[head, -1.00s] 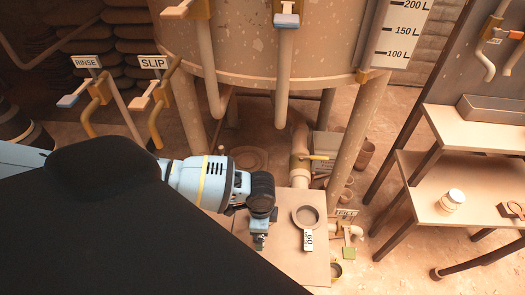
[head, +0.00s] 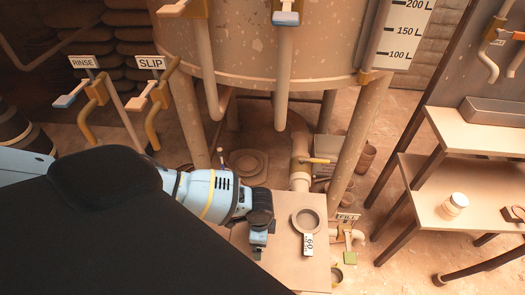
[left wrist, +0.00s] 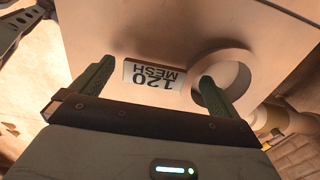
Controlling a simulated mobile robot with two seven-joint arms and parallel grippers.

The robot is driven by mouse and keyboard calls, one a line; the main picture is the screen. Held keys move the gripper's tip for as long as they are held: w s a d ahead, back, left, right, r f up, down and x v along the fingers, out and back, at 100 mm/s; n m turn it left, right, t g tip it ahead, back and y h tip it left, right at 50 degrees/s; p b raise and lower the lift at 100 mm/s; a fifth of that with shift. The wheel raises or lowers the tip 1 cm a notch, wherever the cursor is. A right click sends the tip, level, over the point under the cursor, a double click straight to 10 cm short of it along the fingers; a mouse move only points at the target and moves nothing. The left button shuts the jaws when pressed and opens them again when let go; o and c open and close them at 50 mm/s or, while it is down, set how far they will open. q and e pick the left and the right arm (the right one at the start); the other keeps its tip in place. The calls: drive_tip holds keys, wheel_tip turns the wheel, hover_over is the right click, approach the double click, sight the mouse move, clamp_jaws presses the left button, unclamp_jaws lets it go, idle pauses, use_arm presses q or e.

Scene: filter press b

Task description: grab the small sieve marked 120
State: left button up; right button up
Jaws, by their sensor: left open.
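The sieve marked 120 shows in the left wrist view as a pale ring (left wrist: 243,79) lying on the board, with a white "120 MESH" tag (left wrist: 153,76) on its left, upside down. My left gripper (head: 257,252) is open, also seen in the left wrist view (left wrist: 155,78). Its fingers lie on either side of the tag in that view, the right one overlapping the ring's rim. I cannot tell the height gap. My right gripper is out of view.
The board (head: 290,275) has bare space at its front right. A pipe with a yellow valve (head: 314,160) rises behind it, and a big tank (head: 260,50) stands beyond. A FILL sign (head: 347,217) and pipes are at the right, then shelves (head: 440,190) with a jar (head: 455,202).

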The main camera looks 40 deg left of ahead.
use_arm(q)
drive_tip(key=shift+f, duration=0.6)
drive_tip(key=c, duration=1)
drive_tip(key=shift+o, duration=0.2)
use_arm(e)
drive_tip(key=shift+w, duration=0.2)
use_arm(q)
drive_tip(key=shift+r, duration=0.1)
drive_tip(key=shift+r, duration=0.45)
drive_tip(key=r, duration=0.1)
drive_tip(key=s+r, duration=0.1)
drive_tip(key=shift+s+r+p, duration=0.1)
drive_tip(key=shift+r+p, duration=0.25)
drive_tip(key=s+r+p, duration=0.1)
drive_tip(key=s, duration=1.3)
drive_tip(key=shift+s+d, duration=0.4)
drive_tip(key=shift+d, duration=0.05)
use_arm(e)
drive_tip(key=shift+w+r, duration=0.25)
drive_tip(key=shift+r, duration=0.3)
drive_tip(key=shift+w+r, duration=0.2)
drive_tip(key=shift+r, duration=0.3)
use_arm(q)
drive_tip(key=shift+r, duration=0.1)
